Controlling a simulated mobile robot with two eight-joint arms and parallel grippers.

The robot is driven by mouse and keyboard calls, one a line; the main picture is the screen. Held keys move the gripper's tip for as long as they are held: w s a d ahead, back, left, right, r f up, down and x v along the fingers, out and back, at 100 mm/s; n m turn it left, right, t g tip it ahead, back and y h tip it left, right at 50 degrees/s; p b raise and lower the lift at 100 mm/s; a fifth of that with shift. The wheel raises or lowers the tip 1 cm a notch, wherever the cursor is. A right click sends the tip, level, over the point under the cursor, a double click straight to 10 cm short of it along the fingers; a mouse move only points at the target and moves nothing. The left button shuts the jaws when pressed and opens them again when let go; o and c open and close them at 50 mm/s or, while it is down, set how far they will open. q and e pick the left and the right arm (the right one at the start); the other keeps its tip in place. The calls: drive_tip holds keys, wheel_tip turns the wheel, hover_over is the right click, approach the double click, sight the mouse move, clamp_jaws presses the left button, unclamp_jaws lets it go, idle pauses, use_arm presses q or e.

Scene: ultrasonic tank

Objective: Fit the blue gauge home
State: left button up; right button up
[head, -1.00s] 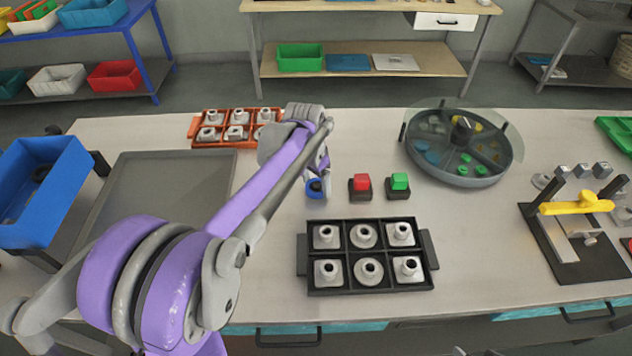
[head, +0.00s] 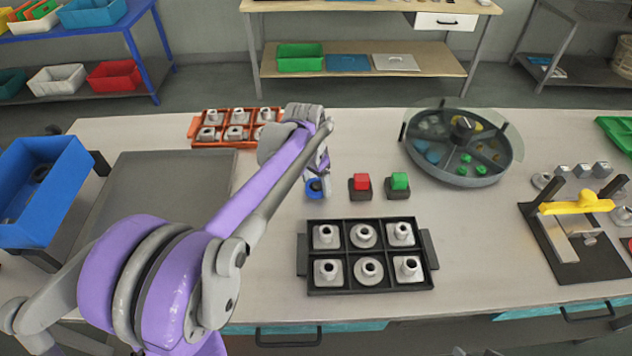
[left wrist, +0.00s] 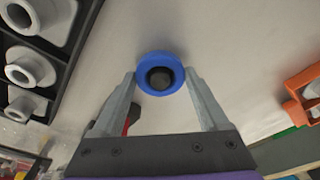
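The blue gauge (head: 313,188) is a round blue ring with a dark middle. It is on the bench left of the red block, partly hidden by my left gripper in the head view. The left wrist view shows it (left wrist: 160,56) from above, at my fingertips. My left gripper (head: 323,178) is over it, pointing down. In the left wrist view its two fingers (left wrist: 160,76) are spread, one at each side of the ring; whether they touch it I cannot tell. My right gripper is in neither view.
A black tray (head: 367,220) of grey fittings is in front, an orange tray (head: 190,128) behind left. A round divided tray (head: 459,182), a yellow-handled fixture (head: 575,205) and a blue bin (head: 40,205) stand farther out.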

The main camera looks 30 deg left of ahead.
sight(312, 190)
use_arm(q)
drive_tip(key=o, duration=0.3)
wheel_tip(312, 190, up, 11)
drive_tip(key=s, duration=0.1)
drive_tip(key=shift+s+a+f+p, duration=0.15)
drive_tip(key=shift+s+a+p, duration=0.05)
drive_tip(key=shift+s+p, duration=0.15)
idle(0.5)
